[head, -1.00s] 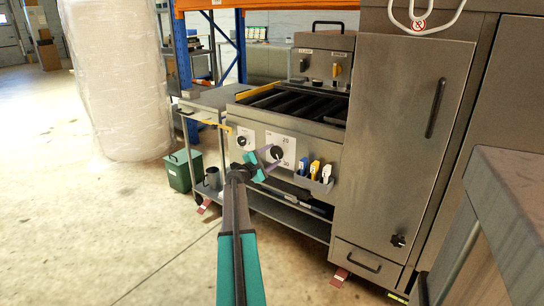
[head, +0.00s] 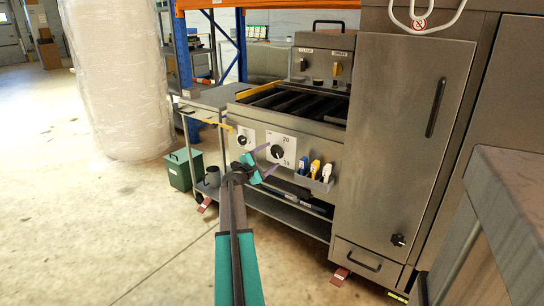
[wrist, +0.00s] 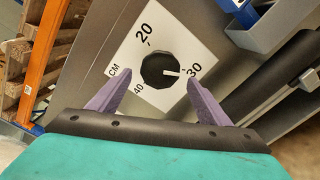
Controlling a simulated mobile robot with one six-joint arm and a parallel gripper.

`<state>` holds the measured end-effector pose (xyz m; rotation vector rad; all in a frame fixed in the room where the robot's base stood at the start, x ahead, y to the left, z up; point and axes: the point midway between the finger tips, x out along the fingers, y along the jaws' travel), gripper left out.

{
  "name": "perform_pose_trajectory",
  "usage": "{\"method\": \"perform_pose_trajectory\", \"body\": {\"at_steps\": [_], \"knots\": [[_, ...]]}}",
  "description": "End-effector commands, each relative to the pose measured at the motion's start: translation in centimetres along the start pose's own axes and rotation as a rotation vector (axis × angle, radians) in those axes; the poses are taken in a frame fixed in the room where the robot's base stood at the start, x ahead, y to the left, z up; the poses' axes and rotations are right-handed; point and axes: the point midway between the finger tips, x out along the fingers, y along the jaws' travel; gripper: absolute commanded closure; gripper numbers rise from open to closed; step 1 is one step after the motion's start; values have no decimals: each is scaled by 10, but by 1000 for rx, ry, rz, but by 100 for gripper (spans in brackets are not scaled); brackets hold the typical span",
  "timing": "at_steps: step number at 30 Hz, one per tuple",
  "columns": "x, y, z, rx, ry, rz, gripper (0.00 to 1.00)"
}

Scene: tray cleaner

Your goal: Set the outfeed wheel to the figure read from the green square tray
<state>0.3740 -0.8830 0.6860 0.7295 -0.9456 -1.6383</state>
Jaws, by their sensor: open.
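A black dial wheel (wrist: 158,68) sits on a white plate marked CM, 20, 30 and 40. Its white pointer points right, roughly at the 30. The wheel also shows in the head view (head: 277,151) on the machine's front panel. No label naming it as the outfeed wheel is legible. My gripper (head: 271,158) is open and empty, just in front of the wheel. In the wrist view its purple fingers (wrist: 157,76) stand to either side of the wheel, apart from it. I see no green square tray.
A smaller black knob (head: 242,140) is left of the wheel. A grey holder (head: 315,184) with blue, yellow and white items hangs to the right. A green bin (head: 183,170) stands on the floor at left. The floor in front is clear.

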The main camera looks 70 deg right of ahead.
Motion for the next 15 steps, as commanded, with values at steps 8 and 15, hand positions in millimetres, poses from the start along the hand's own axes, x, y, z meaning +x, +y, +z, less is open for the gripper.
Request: {"method": "perform_pose_trajectory", "body": {"at_steps": [8, 15], "knots": [[-40, 0, 2, -1, 1, 1, 29], [-74, 0, 2, 0, 1, 0, 29]]}}
